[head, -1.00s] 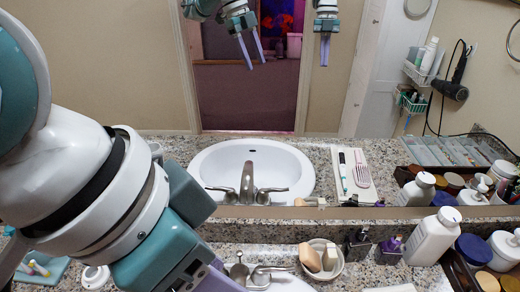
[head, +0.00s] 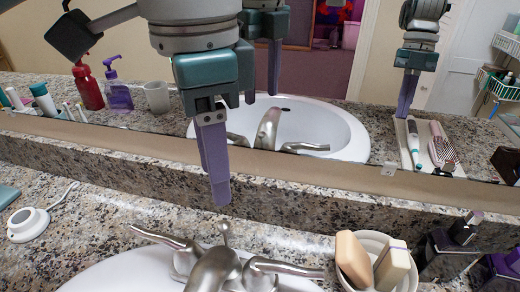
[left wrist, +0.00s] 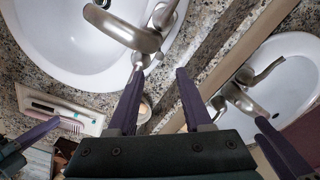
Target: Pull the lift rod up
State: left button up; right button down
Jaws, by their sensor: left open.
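The lift rod (head: 225,234) is a thin metal rod with a small knob, standing behind the metal faucet spout (head: 213,270). My left gripper (head: 217,198) points down, with its purple fingertips just above the rod's knob in the head view. I cannot tell the exact gap to the rod. My right gripper shows only partly, at the lower left of the left wrist view (left wrist: 32,135), and as a mirror reflection.
Faucet handles (head: 160,238) flank the spout above the white sink (head: 120,272). A bowl with soap bars (head: 400,272) and dark bottles (head: 450,248) stand to the right. The mirror (head: 330,90) rises behind the stone ledge (head: 290,200). A white round item (head: 27,224) lies left.

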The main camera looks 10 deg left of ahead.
aim_at(223, 224)
pick_arm(q)
notch_tip(223, 224, down, 8)
jog(key=shift+r+b, duration=0.1)
jog(key=shift+b, duration=0.65)
grip_shut()
dwell(0.9)
